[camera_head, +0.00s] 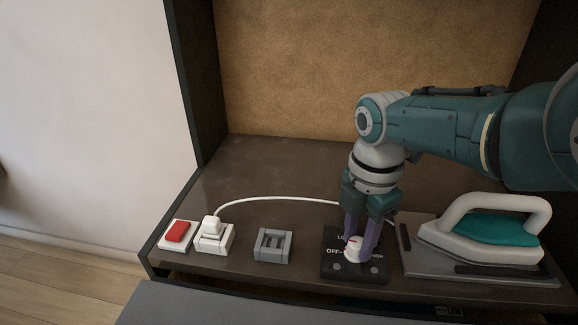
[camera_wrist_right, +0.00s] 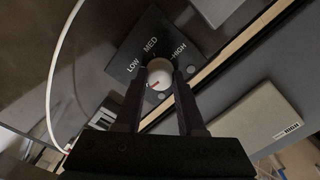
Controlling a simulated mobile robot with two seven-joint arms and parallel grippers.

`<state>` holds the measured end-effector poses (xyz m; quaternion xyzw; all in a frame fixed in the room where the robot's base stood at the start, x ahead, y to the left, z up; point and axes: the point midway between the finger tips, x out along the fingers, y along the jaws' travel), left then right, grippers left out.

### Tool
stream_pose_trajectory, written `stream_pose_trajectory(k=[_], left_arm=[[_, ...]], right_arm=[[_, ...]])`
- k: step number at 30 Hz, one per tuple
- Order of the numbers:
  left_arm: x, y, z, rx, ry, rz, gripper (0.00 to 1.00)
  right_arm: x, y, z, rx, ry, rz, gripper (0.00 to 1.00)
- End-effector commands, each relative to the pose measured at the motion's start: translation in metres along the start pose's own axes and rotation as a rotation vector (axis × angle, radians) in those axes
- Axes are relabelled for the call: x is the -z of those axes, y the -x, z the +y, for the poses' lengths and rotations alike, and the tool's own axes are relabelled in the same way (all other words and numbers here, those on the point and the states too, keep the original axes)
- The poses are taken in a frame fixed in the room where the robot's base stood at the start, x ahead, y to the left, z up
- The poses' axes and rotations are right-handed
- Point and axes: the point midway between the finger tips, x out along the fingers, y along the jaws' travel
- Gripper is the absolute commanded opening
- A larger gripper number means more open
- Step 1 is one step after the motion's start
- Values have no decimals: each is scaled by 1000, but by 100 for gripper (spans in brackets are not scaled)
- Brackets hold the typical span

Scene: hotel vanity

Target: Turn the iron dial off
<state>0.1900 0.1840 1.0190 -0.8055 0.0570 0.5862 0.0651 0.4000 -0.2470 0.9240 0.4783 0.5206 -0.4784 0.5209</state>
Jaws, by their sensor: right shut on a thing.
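The iron dial (camera_head: 352,252) is a white round knob with a red mark, on a black panel (camera_head: 337,271) at the counter's front. It also shows in the wrist view (camera_wrist_right: 160,80). LOW, MED and HIGH are readable there; OFF reads left of the knob in the head view. The red mark appears on the knob's left side, towards OFF; its exact alignment is unclear. My right gripper (camera_head: 359,247) points down with its purple fingers shut on either side of the knob, partly hiding it. My left gripper is not in view.
The iron (camera_head: 490,232) rests on its grey base right of the panel. To the left are a grey socket block (camera_head: 273,246), a white plug in its outlet (camera_head: 213,237) with a white cord running behind, and a red switch (camera_head: 177,232). The counter behind is mostly clear.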

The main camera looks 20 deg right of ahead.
Motion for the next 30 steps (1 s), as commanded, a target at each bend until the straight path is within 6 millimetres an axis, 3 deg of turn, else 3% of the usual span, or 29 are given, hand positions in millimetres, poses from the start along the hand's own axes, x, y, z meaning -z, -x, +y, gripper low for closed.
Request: stream_pose_trajectory(k=[10,26,27,30], left_arm=[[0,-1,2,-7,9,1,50],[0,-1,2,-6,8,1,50],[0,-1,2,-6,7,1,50],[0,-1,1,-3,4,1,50]], right_arm=[[0,0,0,1,141,1,0],[0,0,0,1,168,1,0],[0,0,0,1,168,1,40],[0,0,0,0,167,1,51]])
